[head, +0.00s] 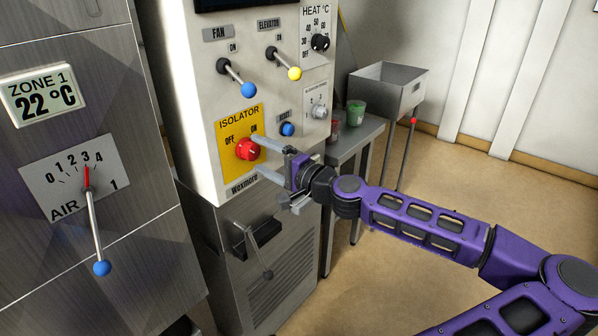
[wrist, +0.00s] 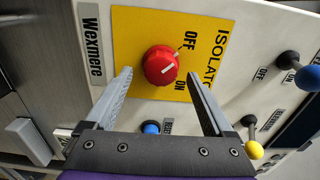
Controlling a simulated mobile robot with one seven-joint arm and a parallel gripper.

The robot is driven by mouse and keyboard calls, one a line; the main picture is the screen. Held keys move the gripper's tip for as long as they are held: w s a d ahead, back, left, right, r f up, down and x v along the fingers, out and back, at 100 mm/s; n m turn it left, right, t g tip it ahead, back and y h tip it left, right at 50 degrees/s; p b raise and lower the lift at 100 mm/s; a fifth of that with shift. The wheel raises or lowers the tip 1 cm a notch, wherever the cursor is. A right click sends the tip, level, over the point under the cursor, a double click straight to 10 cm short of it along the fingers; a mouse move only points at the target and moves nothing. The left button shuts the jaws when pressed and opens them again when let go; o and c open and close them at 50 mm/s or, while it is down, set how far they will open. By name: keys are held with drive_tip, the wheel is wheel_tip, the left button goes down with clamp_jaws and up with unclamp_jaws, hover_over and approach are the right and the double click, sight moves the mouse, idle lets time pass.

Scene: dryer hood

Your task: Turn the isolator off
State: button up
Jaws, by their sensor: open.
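The isolator switch is a round red knob (head: 247,149) on a yellow plate (head: 228,125) marked ISOLATOR, with OFF and ON labels. My gripper (head: 256,154) is open and empty in front of the plate. In the wrist view its two fingers (wrist: 160,75) reach toward the knob, one tip to each side, with visible gaps. I cannot tell their exact depth from the panel.
A blue button (head: 287,129) sits right of the plate. Blue-tipped fan (head: 248,89) and yellow-tipped elevator (head: 294,73) levers project above. A side table (head: 353,140) with cups stands to the right. The floor at right is clear.

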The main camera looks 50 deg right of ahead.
drive_tip(key=s+d, duration=0.1)
drive_tip(key=s, duration=1.4)
drive_tip(key=shift+s+p, duration=0.2)
drive_tip(key=shift+p, duration=0.2)
